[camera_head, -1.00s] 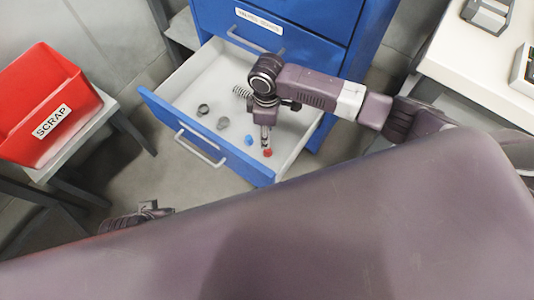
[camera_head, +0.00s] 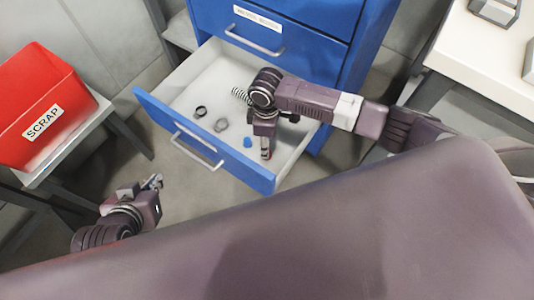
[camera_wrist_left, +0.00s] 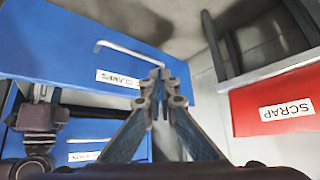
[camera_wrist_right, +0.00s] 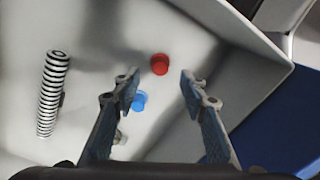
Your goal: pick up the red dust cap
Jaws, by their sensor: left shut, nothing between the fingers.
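The red dust cap (camera_wrist_right: 160,64) lies on the floor of the open drawer. In the right wrist view it shows between and just beyond my right fingertips. My right gripper (camera_wrist_right: 160,76) is open over it, with nothing held. In the head view this gripper (camera_head: 266,153) points down into the drawer and hides most of the cap. My left gripper (camera_head: 154,183) is away from the drawer's contents, in front of the drawer at lower left. Its fingertips meet in the left wrist view (camera_wrist_left: 160,75), shut and empty.
A blue cap (camera_wrist_right: 139,101) lies close to the red one. A striped spring (camera_wrist_right: 53,92) and dark rings (camera_head: 201,112) are also in the drawer. The drawer's blue front (camera_head: 190,135) stands out from the cabinet. A red SCRAP bin (camera_head: 40,105) stands at left.

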